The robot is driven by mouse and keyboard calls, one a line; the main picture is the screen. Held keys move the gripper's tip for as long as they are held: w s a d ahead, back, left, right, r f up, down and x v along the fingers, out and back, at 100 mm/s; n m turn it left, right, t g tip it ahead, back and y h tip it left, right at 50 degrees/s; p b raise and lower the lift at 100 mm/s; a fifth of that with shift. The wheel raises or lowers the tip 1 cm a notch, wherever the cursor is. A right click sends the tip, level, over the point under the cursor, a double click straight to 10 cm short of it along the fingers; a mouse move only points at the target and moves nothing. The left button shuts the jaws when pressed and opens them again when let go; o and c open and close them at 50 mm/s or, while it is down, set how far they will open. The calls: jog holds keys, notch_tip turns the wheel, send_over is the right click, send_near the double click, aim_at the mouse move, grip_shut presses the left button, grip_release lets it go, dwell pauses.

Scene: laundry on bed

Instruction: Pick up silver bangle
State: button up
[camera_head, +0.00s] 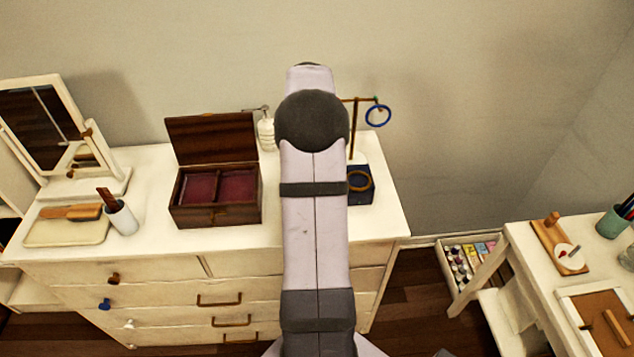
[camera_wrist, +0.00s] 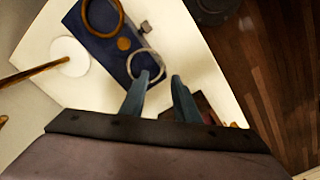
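The silver bangle (camera_wrist: 146,50) is a pale thin ring at the edge of a dark blue tray (camera_wrist: 107,54) in the wrist view. My gripper (camera_wrist: 160,78) is open, with its two blue-grey fingertips apart and nothing visibly held. The left fingertip overlaps the bangle's near side; I cannot tell whether it is inside the ring or above it. The right fingertip is just right of the ring. In the head view my arm hides the gripper and the silver bangle; the blue tray (camera_head: 361,196) shows partly at the arm's right.
The tray also holds a gold bangle (camera_wrist: 87,22), a gold disc (camera_wrist: 124,44) and a small brownish piece (camera_wrist: 145,28). A stand with a blue ring (camera_head: 378,116) is behind the tray. An open wooden jewellery box (camera_head: 215,214) stands left on the white dresser (camera_head: 150,237).

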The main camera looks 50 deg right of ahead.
jog(key=shift+f+p, duration=1.15)
jog(key=shift+f, duration=1.4)
jog(key=shift+f, duration=0.1)
jog(key=shift+c, duration=0.5)
jog(key=shift+a, duration=0.1)
grip_shut()
